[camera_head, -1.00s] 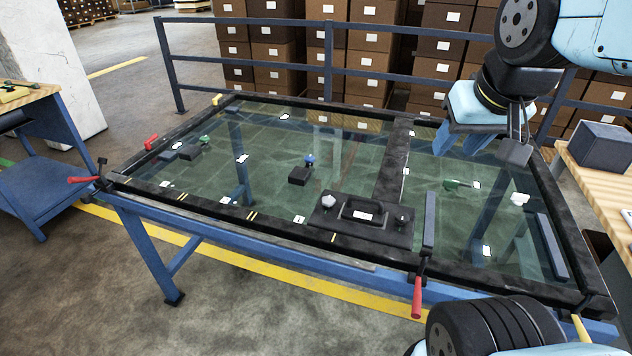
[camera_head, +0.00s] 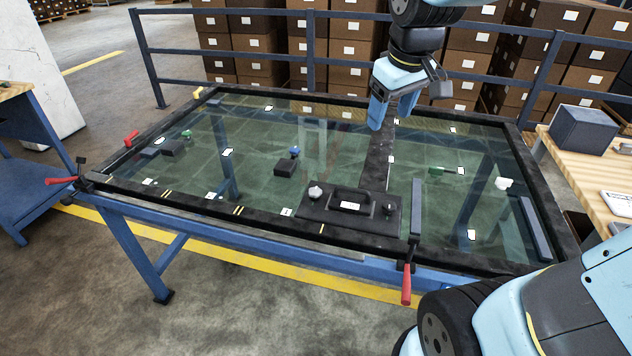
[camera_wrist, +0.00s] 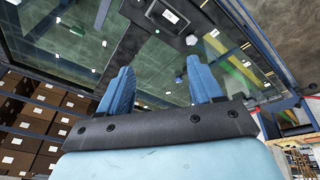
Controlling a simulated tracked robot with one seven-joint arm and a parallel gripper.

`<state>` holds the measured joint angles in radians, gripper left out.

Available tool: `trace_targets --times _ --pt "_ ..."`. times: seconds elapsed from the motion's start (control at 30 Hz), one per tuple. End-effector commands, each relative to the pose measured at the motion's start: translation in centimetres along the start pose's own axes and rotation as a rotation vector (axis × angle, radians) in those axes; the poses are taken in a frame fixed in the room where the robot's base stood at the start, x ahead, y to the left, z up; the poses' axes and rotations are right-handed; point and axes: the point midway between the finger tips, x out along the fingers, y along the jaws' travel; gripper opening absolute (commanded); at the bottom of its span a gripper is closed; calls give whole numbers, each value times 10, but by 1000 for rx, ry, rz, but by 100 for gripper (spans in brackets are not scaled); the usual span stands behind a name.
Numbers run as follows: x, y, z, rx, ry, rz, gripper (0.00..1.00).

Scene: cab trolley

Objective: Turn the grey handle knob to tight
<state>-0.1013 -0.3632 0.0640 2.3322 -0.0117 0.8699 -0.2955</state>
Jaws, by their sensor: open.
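The light grey knob (camera_head: 316,191) stands at the left end of a black plate (camera_head: 340,217) at the front of the glass-topped frame. A black bar handle (camera_head: 350,199) with a white label is beside it, and a darker knob (camera_head: 388,208) is at the plate's right end. In the wrist view a light grey knob (camera_wrist: 191,40) shows near the top, beside the handle. My gripper (camera_head: 392,112) is open and empty, with blue fingers pointing down above the rear of the glass, behind and apart from the plate. It also shows in the wrist view (camera_wrist: 160,68).
A blue-topped knob (camera_head: 295,152), a green-topped knob (camera_head: 187,134) and a white knob (camera_head: 503,183) are on the glass. A red-handled lever (camera_head: 406,284) is at the front edge. A blue railing (camera_head: 310,52) and stacked boxes stand behind. A wooden table is at right.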

Motion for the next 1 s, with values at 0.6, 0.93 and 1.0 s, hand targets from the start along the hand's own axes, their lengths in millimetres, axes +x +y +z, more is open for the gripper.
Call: trace_targets --times 0.6,0.93,1.0 --pt "142 -52 -115 -577 -181 -158 65" --pt "192 -77 -136 -742 -219 -217 65" --pt "196 -79 -137 -750 -220 -220 65"
